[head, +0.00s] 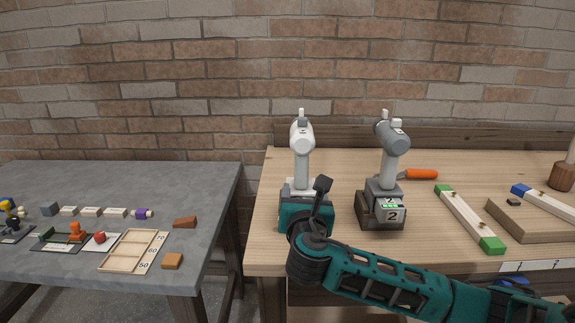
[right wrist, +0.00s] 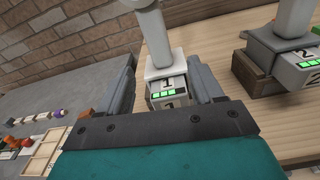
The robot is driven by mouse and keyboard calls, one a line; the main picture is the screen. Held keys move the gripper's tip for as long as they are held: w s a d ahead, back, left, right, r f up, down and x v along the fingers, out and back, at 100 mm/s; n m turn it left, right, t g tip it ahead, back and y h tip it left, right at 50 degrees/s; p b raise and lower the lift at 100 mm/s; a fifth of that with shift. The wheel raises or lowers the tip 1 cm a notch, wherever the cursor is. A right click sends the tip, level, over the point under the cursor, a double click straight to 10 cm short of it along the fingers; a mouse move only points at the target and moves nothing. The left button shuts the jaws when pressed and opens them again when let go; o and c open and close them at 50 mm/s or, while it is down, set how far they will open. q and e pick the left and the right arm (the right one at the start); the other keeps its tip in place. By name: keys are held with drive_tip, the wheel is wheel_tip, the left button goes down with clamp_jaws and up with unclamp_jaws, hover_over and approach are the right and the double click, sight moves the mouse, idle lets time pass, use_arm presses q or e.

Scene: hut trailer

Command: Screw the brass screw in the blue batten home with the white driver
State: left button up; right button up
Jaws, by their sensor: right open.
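The white driver (head: 302,150) stands upright on the near left of the wooden bench. My right gripper (head: 303,205) is in front of its base, hiding much of the lower part. In the right wrist view, the jaws of my right gripper (right wrist: 164,82) are apart, with the driver's base (right wrist: 165,68) and its green lights between them. I cannot tell whether they touch it. The blue batten (head: 547,202), white with a blue end, lies on a wooden block at the right. Its brass screw is too small to make out. My left gripper is not in view.
A grey driver (head: 391,155) marked 2 stands just right of the white one. An orange-handled tool (head: 420,174) lies behind it. A green-ended batten (head: 470,220) lies between it and the wooden block (head: 530,228). A grey table (head: 60,185) with small items stands left across a gap.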

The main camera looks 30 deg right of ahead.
sight(303, 171)
drive_tip(key=shift+n, duration=0.5)
drive_tip(key=x, duration=0.2)
drive_tip(key=r+x, duration=0.1)
drive_tip(key=x, duration=0.4)
drive_tip(key=shift+w+d+r, duration=0.1)
drive_tip(key=shift+d+r, duration=0.05)
drive_tip(key=shift+r, duration=0.2)
drive_tip(key=x, duration=0.2)
drive_tip(key=r+x, duration=0.1)
drive_tip(key=x, duration=0.1)
drive_tip(key=shift+w, duration=0.45)
drive_tip(key=shift+w+d, duration=0.45)
drive_tip(key=shift+w, duration=0.15)
clamp_jaws()
drive_tip(key=shift+r, duration=0.15)
